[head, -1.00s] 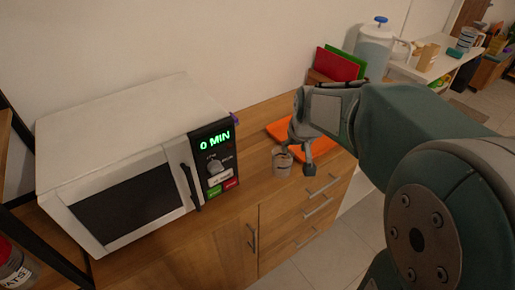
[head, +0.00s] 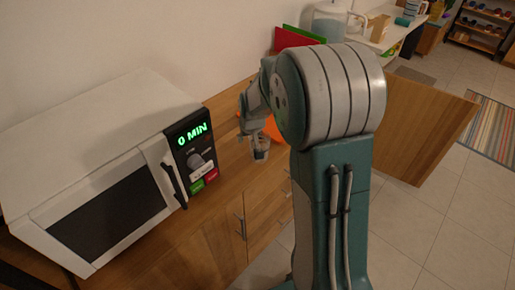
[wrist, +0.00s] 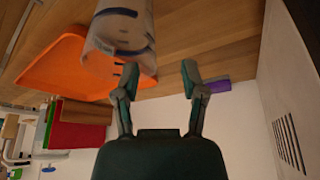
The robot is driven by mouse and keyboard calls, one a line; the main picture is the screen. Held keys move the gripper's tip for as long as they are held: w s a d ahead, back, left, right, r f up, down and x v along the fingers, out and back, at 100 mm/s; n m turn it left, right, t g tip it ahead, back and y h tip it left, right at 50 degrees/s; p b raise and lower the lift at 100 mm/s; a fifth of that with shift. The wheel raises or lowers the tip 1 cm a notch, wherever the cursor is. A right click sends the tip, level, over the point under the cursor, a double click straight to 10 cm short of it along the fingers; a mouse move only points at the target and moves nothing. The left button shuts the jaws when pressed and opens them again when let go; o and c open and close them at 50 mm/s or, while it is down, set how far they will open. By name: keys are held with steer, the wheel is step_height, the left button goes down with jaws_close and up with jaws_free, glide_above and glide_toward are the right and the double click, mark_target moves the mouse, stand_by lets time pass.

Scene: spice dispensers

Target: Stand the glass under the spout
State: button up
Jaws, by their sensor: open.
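The glass (head: 261,153), a small clear-grey cup with dark marks, stands on the wooden counter, partly behind my arm in the head view. In the wrist view the glass (wrist: 118,28) is large and cut off by the top edge, ahead of my left finger. My gripper (wrist: 159,73) is open, with nothing between its fingers; the glass is off to the left of the gap. In the head view my gripper (head: 250,133) is close beside the glass; I cannot tell if they touch. No spout can be made out clearly.
A white microwave (head: 90,130) reading "0 MIN" stands left on the counter. An orange tray (wrist: 50,70) lies beside the glass. Red and green boards (head: 295,38) stand behind. A clear jug-like container (head: 328,22) is at the back, partly hidden. A purple item (wrist: 218,87) lies near the microwave.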

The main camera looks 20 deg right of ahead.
steer(key=shift+x, duration=1.15)
steer(key=shift+w+d+f, duration=0.1)
steer(key=shift+d, duration=0.7)
steer(key=shift+a, duration=0.15)
jaws_close()
steer(key=shift+a, duration=0.45)
